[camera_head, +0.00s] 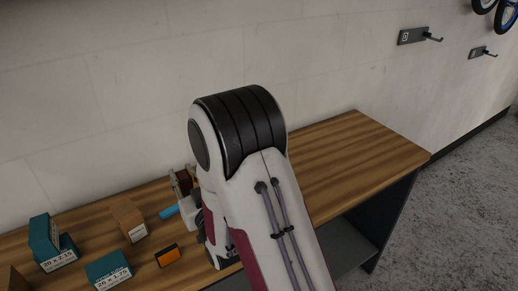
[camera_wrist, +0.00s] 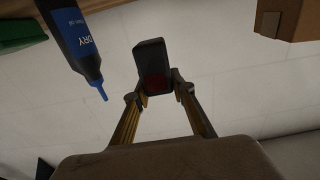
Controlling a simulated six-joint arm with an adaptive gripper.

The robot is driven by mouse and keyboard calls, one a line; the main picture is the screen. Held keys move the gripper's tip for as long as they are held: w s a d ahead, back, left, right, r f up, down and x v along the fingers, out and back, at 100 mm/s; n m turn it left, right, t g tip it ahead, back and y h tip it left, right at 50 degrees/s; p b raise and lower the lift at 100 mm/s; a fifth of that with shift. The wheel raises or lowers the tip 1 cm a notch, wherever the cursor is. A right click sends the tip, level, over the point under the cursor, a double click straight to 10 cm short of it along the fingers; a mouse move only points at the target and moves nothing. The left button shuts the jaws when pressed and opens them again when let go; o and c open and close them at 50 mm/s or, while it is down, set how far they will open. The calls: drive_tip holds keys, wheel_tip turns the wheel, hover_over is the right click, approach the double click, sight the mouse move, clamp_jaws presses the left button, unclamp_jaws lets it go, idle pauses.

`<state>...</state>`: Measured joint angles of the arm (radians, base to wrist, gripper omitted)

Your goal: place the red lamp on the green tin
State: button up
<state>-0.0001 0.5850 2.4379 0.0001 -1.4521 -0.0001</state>
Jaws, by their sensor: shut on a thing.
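My gripper (camera_wrist: 160,90) shows in the wrist view with its two yellow and dark fingers closed on a small dark block with a dull red face. I take this block as the red lamp (camera_wrist: 151,60). It sits between the fingertips with pale wall behind it. A green thing (camera_wrist: 20,32) is cut off at the upper left of the wrist view; I cannot tell whether it is the green tin.
A blue bottle (camera_wrist: 75,40) with a nozzle is left of the lamp; a cardboard box (camera_wrist: 288,20) is at upper right. On the wooden bench (camera_head: 345,150) stand teal boxes (camera_head: 108,270), a brown box (camera_head: 129,219) and an orange-black box (camera_head: 168,256). The bench's right end is clear.

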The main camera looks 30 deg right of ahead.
sight(183, 175)
drive_tip(key=shift+r, duration=0.15)
drive_tip(key=shift+r, duration=3.8)
drive_tip(key=s+d+r+y, duration=0.1)
drive_tip(key=d+r, duration=0.2)
drive_tip(key=d, duration=1.9)
drive_tip(key=s+d+f+n+y, duration=0.1)
drive_tip(key=s+d+f, duration=0.2)
drive_tip(key=s+d, duration=1.1)
drive_tip(key=shift+w+d+f, duration=0.1)
drive_tip(key=shift+d+f, duration=0.05)
drive_tip(key=shift+f, duration=0.7)
drive_tip(key=shift+w+d+f, duration=0.15)
drive_tip(key=shift+d+f, duration=0.05)
drive_tip(key=shift+f, duration=0.7)
drive_tip(key=shift+w+d+f, duration=0.1)
drive_tip(key=shift+d+f, duration=0.05)
drive_tip(key=shift+f, duration=0.7)
